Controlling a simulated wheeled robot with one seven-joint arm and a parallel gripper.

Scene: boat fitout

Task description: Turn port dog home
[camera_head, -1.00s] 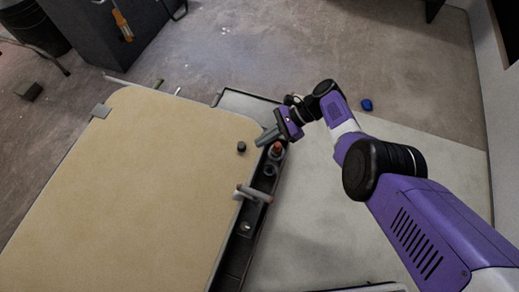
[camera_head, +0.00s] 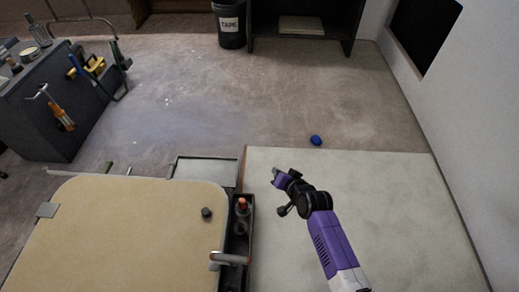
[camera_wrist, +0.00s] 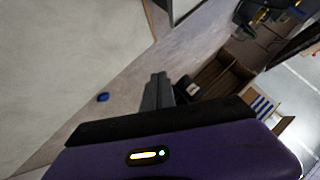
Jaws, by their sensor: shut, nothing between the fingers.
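A tan hatch-like panel (camera_head: 110,240) fills the lower left of the head view. A grey lever with a reddish grip (camera_head: 230,258), seemingly a dog, sits at the panel's right edge and points right across the dark tray. I cannot tell from its look whether it is the port one. A small dark round knob (camera_head: 206,213) stands on the panel. My gripper (camera_head: 275,171) is up and right of the lever, apart from it and empty. In the wrist view its fingers (camera_wrist: 157,92) are together, with floor beyond them and no lever in sight.
A dark narrow tray (camera_head: 236,240) beside the panel holds a red-topped bottle (camera_head: 242,215). A blue object (camera_head: 316,140) lies on the floor beyond the pale slab (camera_head: 400,210). A tool cabinet (camera_head: 45,115) stands at the left. The floor behind the panel is mostly clear.

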